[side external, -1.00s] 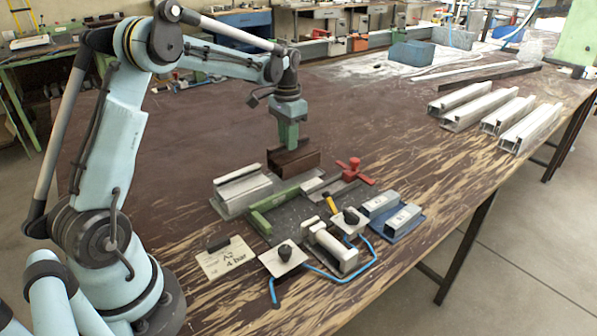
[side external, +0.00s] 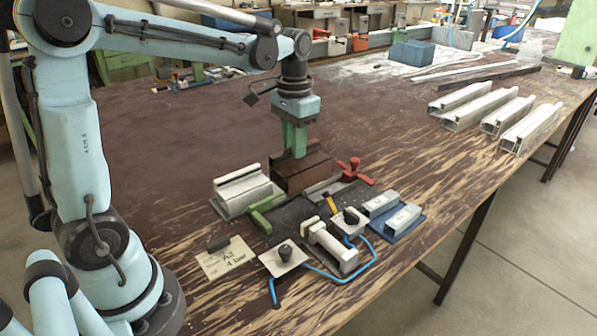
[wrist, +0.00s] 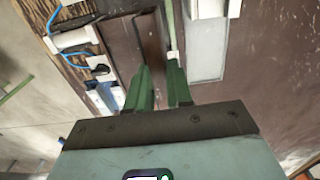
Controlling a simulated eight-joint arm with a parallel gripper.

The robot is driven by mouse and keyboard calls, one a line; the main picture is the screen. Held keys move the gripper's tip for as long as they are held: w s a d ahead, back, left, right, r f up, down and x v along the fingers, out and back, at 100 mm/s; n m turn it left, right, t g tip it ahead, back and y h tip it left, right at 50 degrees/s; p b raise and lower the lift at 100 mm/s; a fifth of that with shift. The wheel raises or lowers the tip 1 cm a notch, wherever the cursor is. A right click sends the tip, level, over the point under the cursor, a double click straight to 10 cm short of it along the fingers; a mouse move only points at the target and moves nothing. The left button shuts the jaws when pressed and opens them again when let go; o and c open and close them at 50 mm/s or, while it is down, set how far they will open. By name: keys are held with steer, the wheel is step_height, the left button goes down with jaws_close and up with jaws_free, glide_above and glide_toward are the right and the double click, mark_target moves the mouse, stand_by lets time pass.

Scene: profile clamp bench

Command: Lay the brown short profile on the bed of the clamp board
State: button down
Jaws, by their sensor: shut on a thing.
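My gripper (side external: 294,150) is shut on the brown short profile (side external: 306,173), a dark brown channel-shaped length. The profile hangs level over the far end of the clamp board (side external: 290,222); whether it touches the board, I cannot tell. It hides the far end of the board's green bar (side external: 266,214). In the wrist view the brown profile (wrist: 130,38) runs away from my green fingers (wrist: 160,95), beside the green bar (wrist: 171,25).
A light profile on a grey base (side external: 243,190) stands close on the left. A red-handled clamp (side external: 355,170) stands close on the right.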

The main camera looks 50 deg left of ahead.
mark_target(282, 153)
steer(key=s, duration=0.1)
steer(key=s+f, duration=0.1)
steer(key=s, duration=0.1)
steer(key=shift+s+d+f, duration=0.1)
steer(key=shift+s+f, duration=0.05)
steer(key=shift+f, duration=3.55)
steer(key=c, duration=0.9)
jaws_free()
steer(key=shift+c, duration=0.2)
